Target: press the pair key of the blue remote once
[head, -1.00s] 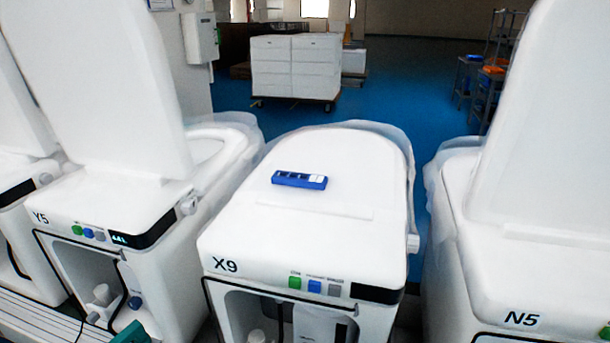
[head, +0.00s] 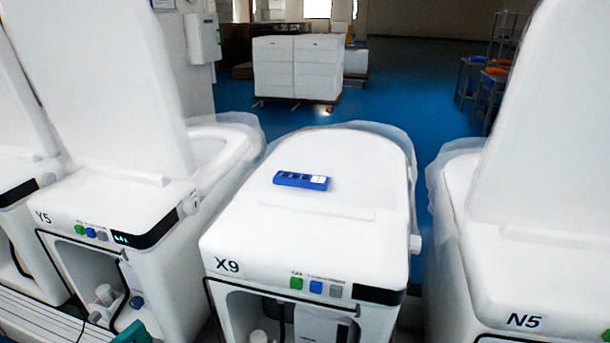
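The blue remote (head: 301,181) lies flat on the closed white lid of the toilet marked X9 (head: 335,165). It has dark keys toward its left and a pale part at its right end. The single keys are too small to read, so I cannot tell which is the pair key. Neither of my grippers shows in the head view.
Toilet Y5 (head: 120,255) stands at the left and toilet N5 (head: 540,210) at the right, both with raised lids. Narrow gaps separate them from X9. Stacked white boxes (head: 296,68) and a shelf rack (head: 485,85) stand behind on open blue floor (head: 400,95).

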